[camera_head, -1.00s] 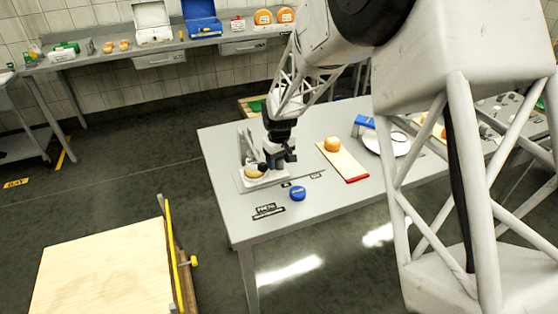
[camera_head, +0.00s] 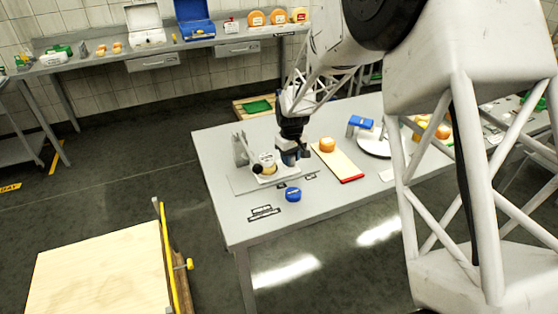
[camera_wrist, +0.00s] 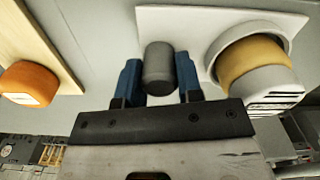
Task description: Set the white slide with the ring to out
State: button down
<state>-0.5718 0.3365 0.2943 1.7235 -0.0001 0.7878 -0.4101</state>
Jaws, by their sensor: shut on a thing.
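The white slide (camera_head: 282,177) lies on a grey base plate (camera_head: 240,184) at the left of the table. Its white ring (camera_wrist: 220,42) surrounds a yellow cheese (camera_wrist: 250,60), with a white round piece (camera_wrist: 270,90) at the cheese's near end. My gripper (camera_head: 291,160) is at the slide's right end. In the wrist view, the blue fingers of my gripper (camera_wrist: 158,62) are on either side of a grey knob (camera_wrist: 158,68) beside the ring, shut on it. How the knob joins the slide is hidden.
A grey upright stand (camera_head: 240,148) rises at the plate's left. A blue round object (camera_head: 293,195) sits in front. A board (camera_head: 335,164) with an orange cheese (camera_head: 327,145) lies to the right. Black labels (camera_head: 264,212) lie at the table's front left.

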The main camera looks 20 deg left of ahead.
jog(key=w+d, duration=0.3)
jog(key=shift+w+d, duration=0.4)
jog(key=c, duration=0.8)
grip_release()
jog(key=shift+w+d, duration=0.1)
jog(key=shift+r, duration=3.95)
